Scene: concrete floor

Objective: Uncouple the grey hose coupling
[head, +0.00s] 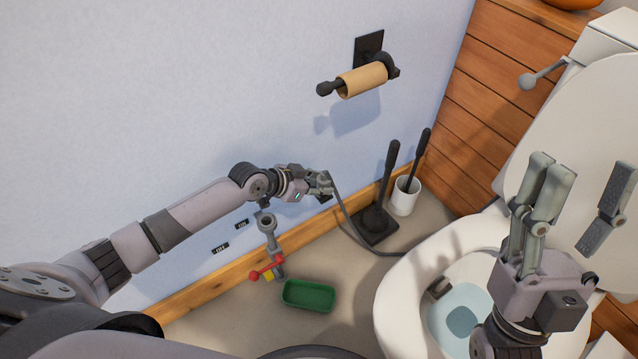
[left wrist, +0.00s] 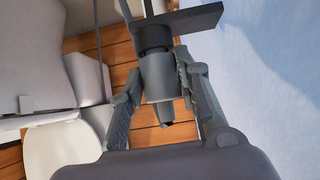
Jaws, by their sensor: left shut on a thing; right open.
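My left gripper (head: 321,183) is near the wall, shut on the grey hose coupling (left wrist: 158,78). In the left wrist view the coupling is a grey cylinder between the two fingers, with a black collar (left wrist: 153,38) and a dark plate (left wrist: 185,20) beyond it. I cannot tell whether the plate is fixed to the wall. A grey hose (head: 345,212) runs from the gripper down to the floor. The grey pipe fitting (head: 267,222) stands left of the gripper, apart from it, its round open top showing. My right gripper (head: 570,200) is open and empty above the toilet.
A red-handled valve (head: 265,269) sits low on the pipe, near ON and OFF wall labels (head: 231,237). A green tray (head: 309,295) lies on the floor. A plunger (head: 379,222), brush holder (head: 403,198) and toilet (head: 395,300) stand to the right. A paper-roll holder (head: 362,80) juts from the wall above.

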